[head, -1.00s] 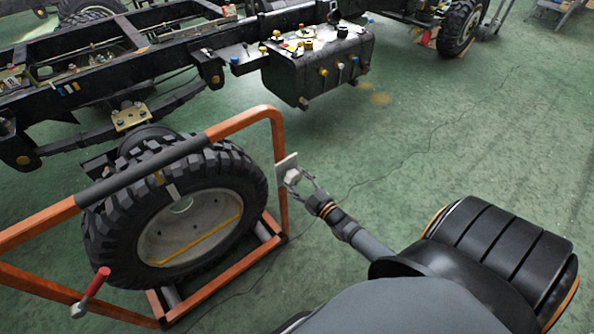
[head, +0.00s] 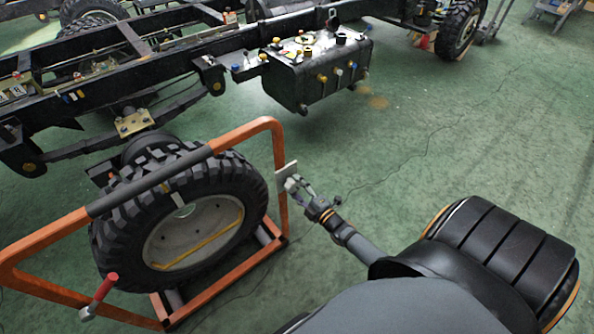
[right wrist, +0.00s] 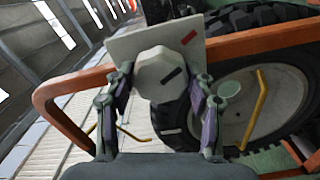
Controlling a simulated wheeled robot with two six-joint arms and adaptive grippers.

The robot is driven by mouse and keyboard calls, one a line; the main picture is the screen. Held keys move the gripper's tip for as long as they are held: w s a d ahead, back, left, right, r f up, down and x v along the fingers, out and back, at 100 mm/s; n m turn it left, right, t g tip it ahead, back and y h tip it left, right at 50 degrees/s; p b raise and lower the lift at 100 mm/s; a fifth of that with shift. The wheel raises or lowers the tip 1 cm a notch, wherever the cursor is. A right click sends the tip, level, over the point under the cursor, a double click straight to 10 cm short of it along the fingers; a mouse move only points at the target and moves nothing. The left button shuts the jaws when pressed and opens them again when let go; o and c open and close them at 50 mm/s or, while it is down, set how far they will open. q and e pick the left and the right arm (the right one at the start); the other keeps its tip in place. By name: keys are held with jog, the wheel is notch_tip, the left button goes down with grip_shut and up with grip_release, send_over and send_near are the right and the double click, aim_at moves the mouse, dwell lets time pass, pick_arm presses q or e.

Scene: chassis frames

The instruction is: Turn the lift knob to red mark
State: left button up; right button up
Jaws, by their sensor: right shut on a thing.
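The lift knob (right wrist: 158,75) is a pale grey, many-sided knob with a short black mark on its right side. It sits on a pale square plate (right wrist: 125,48). A red mark (right wrist: 189,37) is on the plate, up and to the right of the knob. The black mark and the red mark are apart and not in line. My right gripper (right wrist: 161,88) has its two fingers on both sides of the knob, shut on it. In the head view the right gripper (head: 298,187) is at the plate (head: 286,172) on the orange frame. My left gripper is not in view.
The orange lift frame (head: 277,150) holds a large tyre (head: 250,180). A red-handled crank (head: 99,292) is at its lower left. A black truck chassis (head: 150,75) with a tank (head: 312,88) stands behind. The green floor (head: 450,130) to the right is mostly clear.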

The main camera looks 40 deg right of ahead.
dwell(0.4)
jog(key=o, duration=1.2)
jog(key=shift+c, duration=0.2)
jog(key=s, duration=1.2)
jog(key=shift+d, duration=0.45)
